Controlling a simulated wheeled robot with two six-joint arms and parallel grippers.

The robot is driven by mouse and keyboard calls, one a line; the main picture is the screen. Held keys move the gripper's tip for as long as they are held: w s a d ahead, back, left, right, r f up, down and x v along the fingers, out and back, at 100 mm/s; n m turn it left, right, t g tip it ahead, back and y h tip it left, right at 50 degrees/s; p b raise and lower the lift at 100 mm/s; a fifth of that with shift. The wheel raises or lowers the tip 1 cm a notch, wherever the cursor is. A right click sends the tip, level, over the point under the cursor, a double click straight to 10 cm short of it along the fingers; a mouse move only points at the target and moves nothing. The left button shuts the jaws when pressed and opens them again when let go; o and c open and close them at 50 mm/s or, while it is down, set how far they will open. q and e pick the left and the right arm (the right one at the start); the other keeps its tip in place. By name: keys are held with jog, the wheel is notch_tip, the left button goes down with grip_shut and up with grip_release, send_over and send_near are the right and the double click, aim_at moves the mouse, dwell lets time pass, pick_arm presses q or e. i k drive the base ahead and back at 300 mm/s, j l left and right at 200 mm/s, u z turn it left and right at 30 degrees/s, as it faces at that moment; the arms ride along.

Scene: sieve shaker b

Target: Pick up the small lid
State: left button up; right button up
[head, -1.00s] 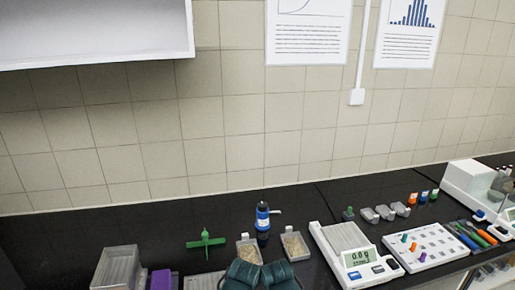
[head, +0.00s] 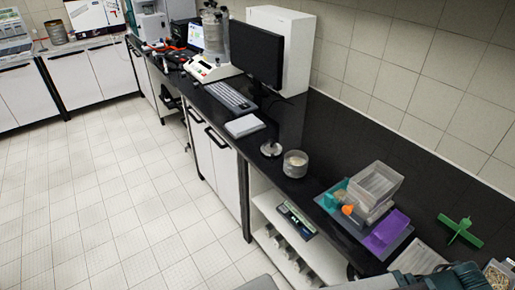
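A small round metallic piece (head: 271,149) with a raised knob-like part lies on the black bench top in the head view, close to the bench's front edge. It looks like the small lid, but it is too small to be sure. A round metal sieve or pan (head: 295,164) with pale material inside stands just to its right, apart from it. Dark green parts of my own arms show at the bottom right edge, well away from both. Neither gripper's fingers are in view.
A monitor (head: 256,54), a keyboard (head: 231,97) and a white pad (head: 244,126) stand further along the bench. Clear trays (head: 374,184), a purple piece (head: 386,232) and a green cross-shaped piece (head: 460,231) lie nearer. Tiled floor is free at left.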

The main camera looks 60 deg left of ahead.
aim_at(271, 149)
jog(key=u, duration=2)
